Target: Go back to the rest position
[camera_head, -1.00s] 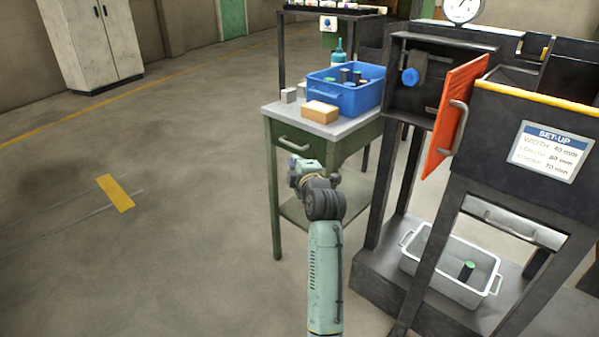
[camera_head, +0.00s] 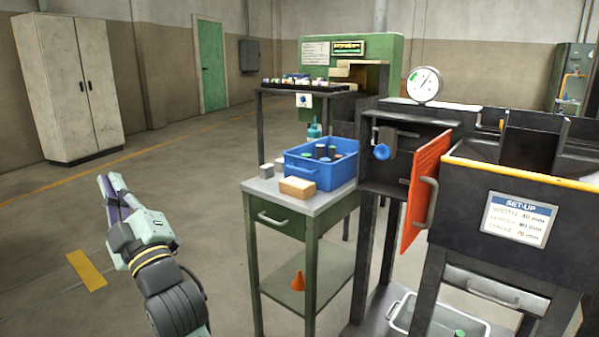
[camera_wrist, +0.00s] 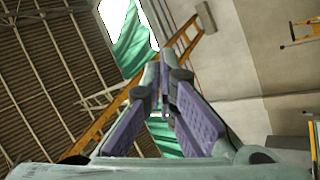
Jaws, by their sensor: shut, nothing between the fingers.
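My gripper (camera_head: 110,190) is raised in free air at the left of the head view, left of the green work table and apart from everything. Its purple-padded fingers point upward and lie close together, with nothing held. In the wrist view my gripper (camera_wrist: 160,92) shows its two fingers meeting at the tips. Behind them are the roof, a yellow beam and a wall.
A green table (camera_head: 277,217) holds a blue crate (camera_head: 318,172) of cylinders, a tan block (camera_head: 297,187) and grey blocks. The furnace's orange door (camera_head: 425,190) stands open. A grey bin (camera_head: 440,325) is below. Open floor lies left, before the white cabinet (camera_head: 68,90).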

